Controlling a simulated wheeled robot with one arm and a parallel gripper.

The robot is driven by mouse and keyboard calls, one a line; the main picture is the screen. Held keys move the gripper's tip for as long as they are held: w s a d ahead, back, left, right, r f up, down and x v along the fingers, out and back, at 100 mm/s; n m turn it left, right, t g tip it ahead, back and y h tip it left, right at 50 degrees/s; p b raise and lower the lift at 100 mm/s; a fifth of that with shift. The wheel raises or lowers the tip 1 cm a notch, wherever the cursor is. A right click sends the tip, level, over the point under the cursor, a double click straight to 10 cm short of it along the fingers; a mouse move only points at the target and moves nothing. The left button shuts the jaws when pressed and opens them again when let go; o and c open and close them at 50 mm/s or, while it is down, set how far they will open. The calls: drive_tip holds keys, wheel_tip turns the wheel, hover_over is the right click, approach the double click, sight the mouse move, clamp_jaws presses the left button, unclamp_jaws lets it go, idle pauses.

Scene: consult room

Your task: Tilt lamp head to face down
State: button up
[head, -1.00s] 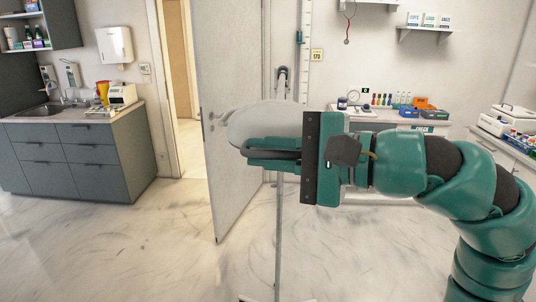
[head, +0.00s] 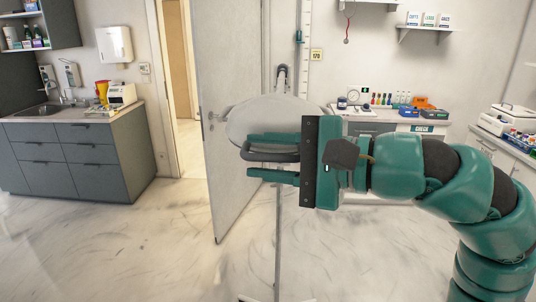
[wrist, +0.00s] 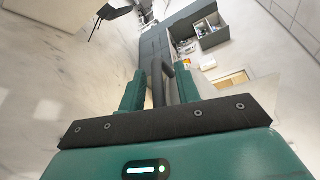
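The lamp head (head: 265,117) is a pale, wide disc on a slim upright stand (head: 278,235). In the head view it appears as a flattened oval, tilted rather than edge-on. A dark looped handle (head: 256,153) sits at its lower near edge. My gripper (head: 260,157) is open, one finger above the handle and one below, with gaps visible. The wrist view also shows the dark handle (wrist: 158,82) between the two green fingers. The gripper hides part of the lamp's right side and stand.
A door (head: 235,60) stands ajar behind the lamp. A grey sink cabinet (head: 75,160) is at left. A back counter with bottles and boxes (head: 408,111) and a right-hand counter (head: 495,148) lie beyond my arm. The floor around the stand is clear.

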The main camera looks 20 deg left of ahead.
drive_tip(key=shift+d, duration=0.1)
drive_tip(key=s+d+r+b, duration=0.1)
drive_tip(key=d+b, duration=0.4)
drive_tip(key=d, duration=1.2)
drive_tip(key=shift+s+r, duration=0.25)
drive_tip(key=shift+r, duration=0.4)
